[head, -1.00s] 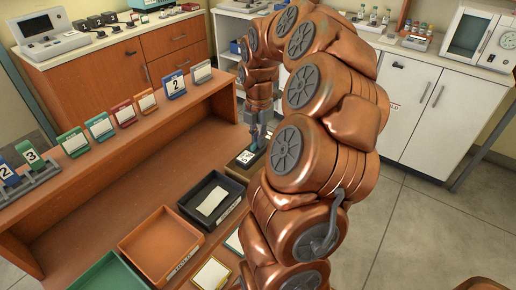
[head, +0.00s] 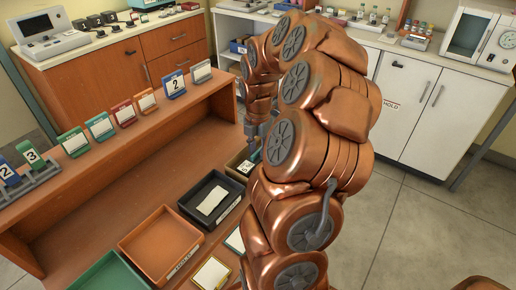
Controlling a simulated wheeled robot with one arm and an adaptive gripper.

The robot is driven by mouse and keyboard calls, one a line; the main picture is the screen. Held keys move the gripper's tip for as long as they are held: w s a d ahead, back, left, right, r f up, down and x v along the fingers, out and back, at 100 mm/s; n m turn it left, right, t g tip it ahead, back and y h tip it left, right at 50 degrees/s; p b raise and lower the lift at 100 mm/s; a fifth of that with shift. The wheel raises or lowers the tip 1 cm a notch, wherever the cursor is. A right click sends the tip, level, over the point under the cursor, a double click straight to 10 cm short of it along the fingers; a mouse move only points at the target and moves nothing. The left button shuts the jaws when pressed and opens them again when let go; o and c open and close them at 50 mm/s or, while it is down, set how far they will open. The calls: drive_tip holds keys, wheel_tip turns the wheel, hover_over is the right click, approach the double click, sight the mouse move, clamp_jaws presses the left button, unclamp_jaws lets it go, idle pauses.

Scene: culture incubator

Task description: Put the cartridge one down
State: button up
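I cannot pick out a cartridge marked one. A blue cartridge marked 2 (head: 175,85) stands on the raised shelf of the bench. In the rack at the far left stand a blue cartridge (head: 8,174) and a green cartridge marked 3 (head: 32,158). My gripper (head: 254,148) is low over the right end of the bench, by a small olive box (head: 236,161) with a white, dark-marked piece (head: 244,167) in or on it. My arm hides the fingertips and part of the box, so its grip does not show.
A black tray (head: 186,209) with a white card, an orange tray (head: 128,241) and a green tray (head: 88,277) lie along the bench. Several coloured card holders line the shelf. My arm covers the bench's right side. White cabinets (head: 408,105) stand behind.

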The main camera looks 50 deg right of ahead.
sight(258, 151)
wheel_tip(258, 151, up, 12)
drive_tip(key=shift+r, duration=0.15)
idle(0.7)
drive_tip(key=s+a+m, duration=0.2)
drive_tip(key=a+m, duration=0.2)
drive_tip(key=a, duration=0.7)
drive_tip(key=s+a+m, duration=0.2)
drive_tip(key=a+m, duration=0.1)
drive_tip(key=a, duration=0.8)
drive_tip(key=s+a+f+m+g, duration=0.1)
drive_tip(key=s+a+f+m, duration=0.2)
drive_tip(key=s+m, duration=0.3)
drive_tip(key=s+a+f+m, duration=0.3)
drive_tip(key=s+a+m, duration=0.3)
drive_tip(key=s, duration=0.2)
drive_tip(key=shift+s+a+g, duration=0.3)
drive_tip(key=shift+g, duration=0.1)
drive_tip(key=shift+f, duration=0.1)
